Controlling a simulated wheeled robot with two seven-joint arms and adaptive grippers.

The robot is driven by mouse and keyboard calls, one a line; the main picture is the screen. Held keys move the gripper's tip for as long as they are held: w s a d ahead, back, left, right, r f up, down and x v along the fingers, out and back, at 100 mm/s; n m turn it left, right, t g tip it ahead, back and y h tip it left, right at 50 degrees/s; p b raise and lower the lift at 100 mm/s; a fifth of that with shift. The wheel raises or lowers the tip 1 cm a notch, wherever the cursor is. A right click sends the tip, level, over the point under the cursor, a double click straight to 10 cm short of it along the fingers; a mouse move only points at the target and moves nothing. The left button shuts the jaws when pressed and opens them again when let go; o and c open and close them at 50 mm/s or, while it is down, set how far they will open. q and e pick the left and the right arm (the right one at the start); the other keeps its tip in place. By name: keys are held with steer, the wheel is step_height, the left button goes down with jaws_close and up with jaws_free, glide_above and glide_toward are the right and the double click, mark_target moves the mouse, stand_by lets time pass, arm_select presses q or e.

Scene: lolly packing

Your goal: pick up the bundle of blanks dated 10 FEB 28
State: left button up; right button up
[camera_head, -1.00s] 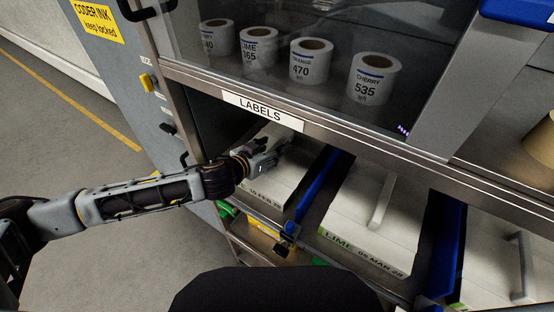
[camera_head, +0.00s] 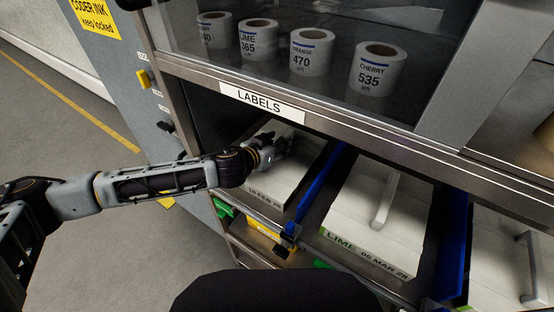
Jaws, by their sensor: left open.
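The bundle dated 10 FEB 28 (camera_head: 281,181) is a white stack in the left bay of the open shelf under the LABELS sign. Its front edge shows part of the printed date; the start of the print is hidden by my left arm. My left gripper (camera_head: 284,146) is open above the bundle's rear part, pointing into the bay. Whether its fingers touch the bundle or a handle on it, I cannot tell. My right gripper is not in view.
A LIME bundle dated 05 MAR 28 (camera_head: 368,219), with a raised handle (camera_head: 384,201), lies right of a blue divider (camera_head: 319,184). The steel rail with the LABELS sign (camera_head: 262,102) runs above the bay. Label rolls (camera_head: 376,70) stand behind glass.

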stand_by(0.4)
arm_select(q)
jaws_close()
stand_by(0.4)
steer(key=shift+w+r, duration=0.1)
steer(key=shift+r, duration=0.1)
